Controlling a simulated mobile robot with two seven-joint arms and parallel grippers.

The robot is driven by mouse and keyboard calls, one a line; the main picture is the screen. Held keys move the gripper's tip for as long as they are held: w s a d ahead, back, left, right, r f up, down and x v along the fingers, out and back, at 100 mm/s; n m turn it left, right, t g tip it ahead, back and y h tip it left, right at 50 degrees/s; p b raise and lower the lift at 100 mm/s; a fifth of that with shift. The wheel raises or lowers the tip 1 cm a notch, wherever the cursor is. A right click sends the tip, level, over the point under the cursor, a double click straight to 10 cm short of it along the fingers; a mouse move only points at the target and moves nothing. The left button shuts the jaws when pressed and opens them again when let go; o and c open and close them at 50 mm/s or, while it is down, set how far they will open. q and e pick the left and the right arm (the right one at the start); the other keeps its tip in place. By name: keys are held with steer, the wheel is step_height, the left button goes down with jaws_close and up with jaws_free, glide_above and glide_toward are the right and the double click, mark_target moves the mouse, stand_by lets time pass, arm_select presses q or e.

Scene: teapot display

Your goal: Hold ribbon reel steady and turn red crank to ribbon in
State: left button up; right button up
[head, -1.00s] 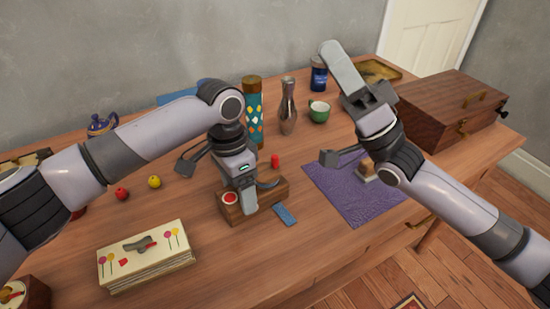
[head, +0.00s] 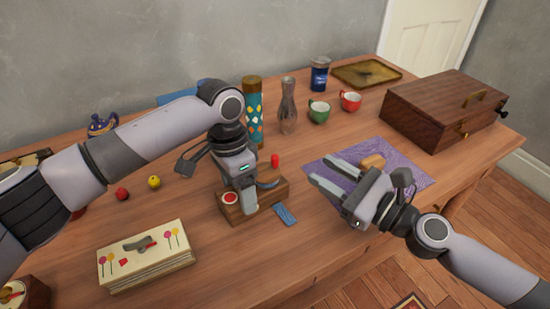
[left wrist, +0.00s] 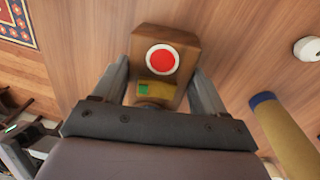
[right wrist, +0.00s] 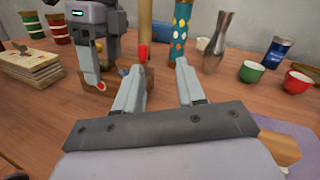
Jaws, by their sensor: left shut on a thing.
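The ribbon reel is a small wooden box (head: 236,214) with a red-and-white disc (head: 230,198) on top. My left gripper (left wrist: 160,78) is shut on the box, one finger along each side; it hides part of the box in the head view. A red crank knob (head: 275,160) stands upright at the box's far side and also shows in the right wrist view (right wrist: 143,51). A blue ribbon strip (head: 285,215) lies on the table against the box's near side. My right gripper (head: 324,169) is open and empty, right of the knob and apart from it, fingers pointing toward it.
A patterned cylinder (head: 253,95), a metal vase (head: 288,110), a green cup (head: 319,112) and a red cup (head: 350,101) stand behind. A purple cloth (head: 410,175) lies at right, before a wooden case (head: 440,112). A card stack (head: 145,257) lies front left.

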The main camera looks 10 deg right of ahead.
mark_target(278, 162)
steer(key=shift+s+a+f+m+g+y, duration=0.15)
steer(key=shift+s+a+f+m+g, duration=0.1)
steer(key=shift+s+m, duration=0.3)
steer(key=shift+s+a+f+m+g+y, duration=0.15)
steer(key=shift+s+f+m+g, duration=0.1)
steer(key=shift+s+m, duration=0.25)
steer(key=shift+x, duration=6)
steer(key=shift+s+f, duration=0.1)
jaws_close()
